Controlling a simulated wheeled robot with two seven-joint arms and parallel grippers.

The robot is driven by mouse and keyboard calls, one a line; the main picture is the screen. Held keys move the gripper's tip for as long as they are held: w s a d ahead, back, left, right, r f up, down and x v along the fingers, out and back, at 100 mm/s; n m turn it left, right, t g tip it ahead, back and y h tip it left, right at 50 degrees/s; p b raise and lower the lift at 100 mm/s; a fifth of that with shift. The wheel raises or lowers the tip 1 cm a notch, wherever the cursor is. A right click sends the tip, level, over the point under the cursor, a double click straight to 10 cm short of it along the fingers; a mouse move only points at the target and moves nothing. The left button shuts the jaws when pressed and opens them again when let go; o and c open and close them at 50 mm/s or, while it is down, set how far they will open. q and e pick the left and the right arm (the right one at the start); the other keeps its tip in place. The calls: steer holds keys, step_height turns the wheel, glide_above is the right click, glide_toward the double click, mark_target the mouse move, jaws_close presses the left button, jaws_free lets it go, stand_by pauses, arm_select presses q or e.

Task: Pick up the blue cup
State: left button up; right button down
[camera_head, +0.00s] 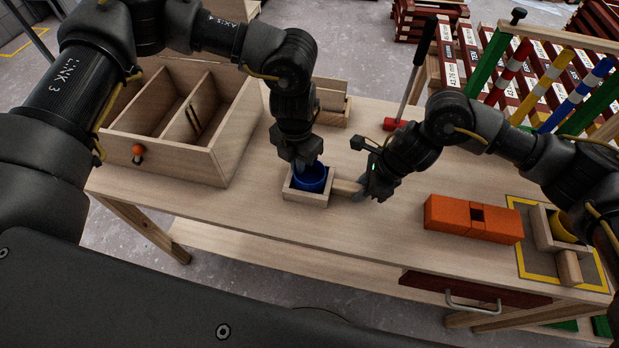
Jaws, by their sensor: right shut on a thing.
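The blue cup (314,184) stands inside a small square wooden box (305,199) near the middle of the table. My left gripper (303,166) comes down from above at the cup's rim and covers part of it. Its fingertips are partly hidden, so I cannot tell whether it is open, or whether it touches the cup. The box has a wooden handle (345,187) on its right side. My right gripper (364,188) is shut on the end of this handle.
A wooden compartment box (235,140) with an orange knob stands left. A small wooden tray (331,103) lies behind the cup. Orange blocks (470,217) and another handled box (541,230) with a yellow cup (563,229) are right. The table front (350,235) is clear.

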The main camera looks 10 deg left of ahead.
arm_select(q)
steer(key=shift+r, duration=0.1)
jaws_close()
step_height(320, 180, up, 10)
stand_by(0.3)
arm_select(e)
steer(key=c, duration=1.1)
jaws_free()
steer(key=v, duration=1.2)
